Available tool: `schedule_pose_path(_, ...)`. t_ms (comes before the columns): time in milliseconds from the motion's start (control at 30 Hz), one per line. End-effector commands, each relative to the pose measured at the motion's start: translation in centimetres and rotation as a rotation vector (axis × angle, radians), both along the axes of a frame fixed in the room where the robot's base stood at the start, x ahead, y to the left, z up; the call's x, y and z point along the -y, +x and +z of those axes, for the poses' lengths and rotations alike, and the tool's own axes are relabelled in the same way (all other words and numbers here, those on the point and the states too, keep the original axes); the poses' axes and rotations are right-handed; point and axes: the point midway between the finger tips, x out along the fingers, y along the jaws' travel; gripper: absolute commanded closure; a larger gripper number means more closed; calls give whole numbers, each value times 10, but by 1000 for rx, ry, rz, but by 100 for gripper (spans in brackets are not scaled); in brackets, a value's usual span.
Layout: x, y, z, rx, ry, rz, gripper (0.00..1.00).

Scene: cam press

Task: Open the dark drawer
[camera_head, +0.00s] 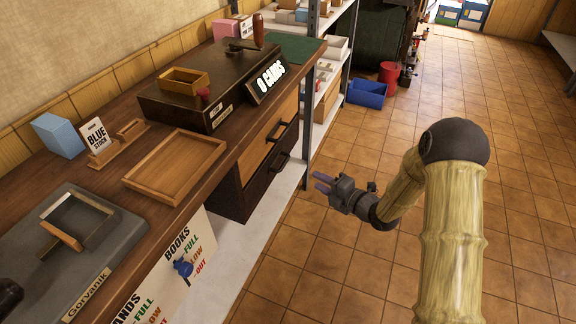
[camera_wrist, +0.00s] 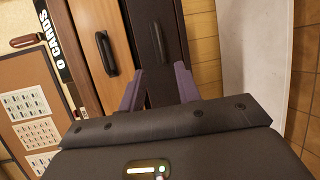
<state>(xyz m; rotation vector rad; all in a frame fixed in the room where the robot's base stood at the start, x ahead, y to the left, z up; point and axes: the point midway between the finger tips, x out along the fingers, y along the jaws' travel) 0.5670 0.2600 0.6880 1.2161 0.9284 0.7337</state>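The dark drawer (camera_head: 262,186) is the lower one under the workbench, below a light wooden drawer (camera_head: 256,150). It looks shut, its front about level with the one above. Its dark bar handle (camera_head: 280,162) shows in the head view. In the wrist view the dark drawer (camera_wrist: 145,22) is the darker upright band, with its handle (camera_wrist: 160,42) just beyond the fingertips. My gripper (camera_head: 319,183) is in front of and to the right of the drawer, apart from it. Its two purple fingers (camera_wrist: 161,68) are spread, with nothing held between them.
The wooden worktop (camera_head: 240,152) juts above the drawers. A grey shelf post (camera_head: 307,120) stands beyond them. A pale low shelf (camera_head: 225,265) runs beneath the bench. A blue bin (camera_head: 368,94) and a red bin (camera_head: 389,73) stand farther back. The tiled floor around my arm is clear.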

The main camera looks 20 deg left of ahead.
Motion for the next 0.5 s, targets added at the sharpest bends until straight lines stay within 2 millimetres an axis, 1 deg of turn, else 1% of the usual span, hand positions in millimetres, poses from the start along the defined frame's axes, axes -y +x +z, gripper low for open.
schedule_pose_path(33, -9, 3, -2, 2, 2, 5, 67)
schedule_pose_path(500, -82, 41, -19, 1, 2, 1, 67)
